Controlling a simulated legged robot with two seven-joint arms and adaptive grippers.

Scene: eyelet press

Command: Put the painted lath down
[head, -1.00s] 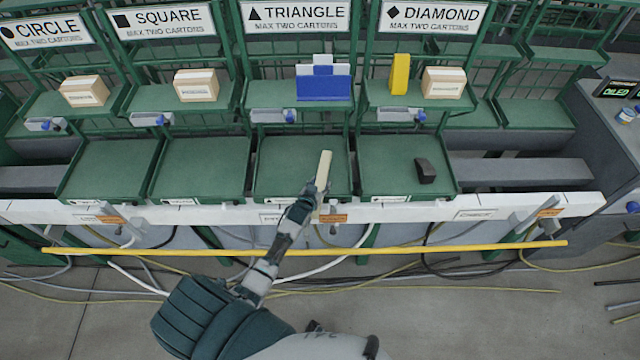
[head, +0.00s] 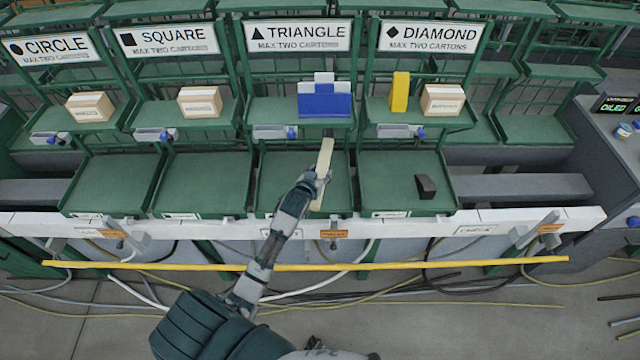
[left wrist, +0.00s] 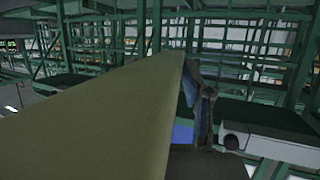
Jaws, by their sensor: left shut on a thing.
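The painted lath (head: 324,165) is a pale cream strip. My left gripper (head: 314,181) is shut on it and holds it tilted over the green tray below the TRIANGLE sign (head: 296,35). In the left wrist view the lath (left wrist: 110,115) fills much of the picture, running away from the camera. I cannot tell whether the lath touches the tray (head: 275,180). My right gripper is not in view.
A dark block (head: 426,187) lies in the tray to the right. A blue and white piece (head: 324,103), a yellow block (head: 400,92) and several cartons stand on the upper shelves. A yellow bar (head: 400,264) crosses in front of the white rail. The two left trays are empty.

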